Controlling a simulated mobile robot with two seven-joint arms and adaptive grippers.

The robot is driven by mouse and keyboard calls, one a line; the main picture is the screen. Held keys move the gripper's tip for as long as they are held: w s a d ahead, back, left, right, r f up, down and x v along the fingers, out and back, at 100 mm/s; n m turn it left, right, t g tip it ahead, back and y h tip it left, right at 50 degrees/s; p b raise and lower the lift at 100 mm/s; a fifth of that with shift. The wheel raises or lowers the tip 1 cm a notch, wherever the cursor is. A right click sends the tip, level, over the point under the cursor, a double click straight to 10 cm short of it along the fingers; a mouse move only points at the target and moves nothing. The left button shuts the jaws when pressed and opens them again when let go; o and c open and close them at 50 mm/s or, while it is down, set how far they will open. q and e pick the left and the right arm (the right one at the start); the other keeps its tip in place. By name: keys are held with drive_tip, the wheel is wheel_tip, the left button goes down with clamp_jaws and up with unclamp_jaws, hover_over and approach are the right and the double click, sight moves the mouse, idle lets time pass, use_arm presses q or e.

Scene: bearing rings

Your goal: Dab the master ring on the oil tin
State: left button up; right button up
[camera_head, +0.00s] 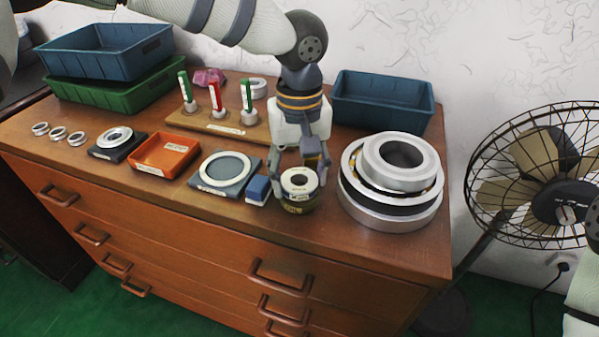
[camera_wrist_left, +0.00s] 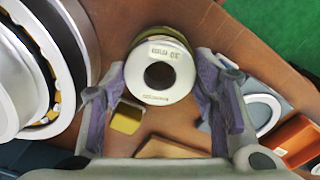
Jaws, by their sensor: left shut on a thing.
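The master ring (camera_head: 299,181) is a pale, lettered disc with a dark round hole. My left gripper (camera_head: 298,180) points down with its fingers on either side of the ring and is shut on it. The ring also shows between the fingertips in the left wrist view (camera_wrist_left: 157,88). The oil tin (camera_head: 299,204), dark olive and round, is directly under the ring. Its rim peeks out behind the ring in the left wrist view (camera_wrist_left: 166,34). The ring covers the tin's top, and I cannot tell whether they touch. My right gripper is out of view.
Large stacked bearing rings (camera_head: 391,212) stand close right of the tin. A blue block (camera_head: 257,189) and a grey plate with a ring (camera_head: 225,170) lie left. Behind are a wooden stand (camera_head: 215,126) with upright plugs and a blue bin (camera_head: 382,103). The front edge is near.

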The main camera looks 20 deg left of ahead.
use_arm(q)
drive_tip(key=shift+f, duration=0.55)
idle(1.4)
wheel_tip(320, 180, up, 7)
drive_tip(key=p, duration=0.1)
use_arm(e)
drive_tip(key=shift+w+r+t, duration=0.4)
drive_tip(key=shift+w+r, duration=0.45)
